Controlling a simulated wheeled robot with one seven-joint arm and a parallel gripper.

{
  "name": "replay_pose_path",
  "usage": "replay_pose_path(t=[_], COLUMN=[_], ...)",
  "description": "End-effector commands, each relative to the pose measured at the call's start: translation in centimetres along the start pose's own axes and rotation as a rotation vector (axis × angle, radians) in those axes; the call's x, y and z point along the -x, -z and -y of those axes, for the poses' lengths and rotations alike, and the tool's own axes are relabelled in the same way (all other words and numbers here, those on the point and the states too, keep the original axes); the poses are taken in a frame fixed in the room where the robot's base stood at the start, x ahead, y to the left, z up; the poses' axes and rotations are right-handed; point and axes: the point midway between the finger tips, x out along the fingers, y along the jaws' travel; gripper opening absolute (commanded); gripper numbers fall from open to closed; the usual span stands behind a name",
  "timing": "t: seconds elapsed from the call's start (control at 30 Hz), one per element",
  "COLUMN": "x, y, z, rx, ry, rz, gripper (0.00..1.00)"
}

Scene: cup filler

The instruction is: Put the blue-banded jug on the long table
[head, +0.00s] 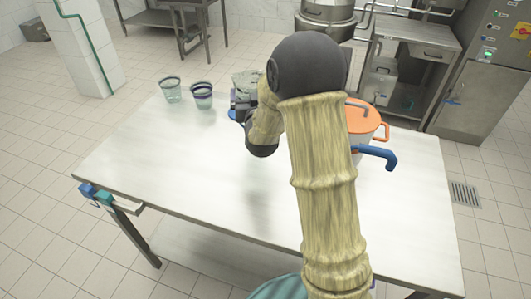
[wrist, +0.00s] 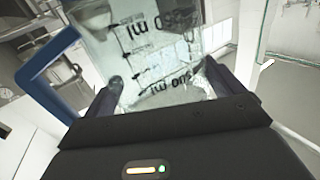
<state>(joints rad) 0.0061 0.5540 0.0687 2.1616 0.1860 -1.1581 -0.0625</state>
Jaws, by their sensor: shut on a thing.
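My gripper (head: 240,108) is over the far part of the long table (head: 190,180), largely hidden by my own wrist in the head view. It is shut on a clear jug (head: 248,83), which shows just past it. In the wrist view the clear wall of the jug (wrist: 150,50), with dark ml marks, is between my two fingers (wrist: 160,88). A blue handle (wrist: 42,75) is on its left side there. A bit of blue shows low beside the gripper in the head view. I cannot tell whether the jug's base touches the table.
Two clear cups stand left of the gripper: a teal-rimmed cup (head: 171,92) and a dark-blue-rimmed cup (head: 202,97). A pot with an orange lid (head: 362,118) stands right, partly behind my arm, near a blue handle (head: 378,155). The table's left and front middle are clear.

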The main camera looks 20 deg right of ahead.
Motion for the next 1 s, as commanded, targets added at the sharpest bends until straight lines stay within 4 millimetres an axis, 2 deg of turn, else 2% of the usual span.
replay_pose_path(t=[0.17, 0.4, 0.8, 1.0], x=[0.0, 0.0, 0.0, 0.1], y=[-1.6, -5.3, -6.0, -8.4], z=[-0.1, -0.4, 0.0, -0.2], rx=[0.000, 0.000, 0.000, 0.000], ry=[-0.001, -0.002, 0.004, 0.004], rz=[0.004, 0.003, 0.000, 0.005], gripper=[0.68, 0.68, 0.68, 0.68])
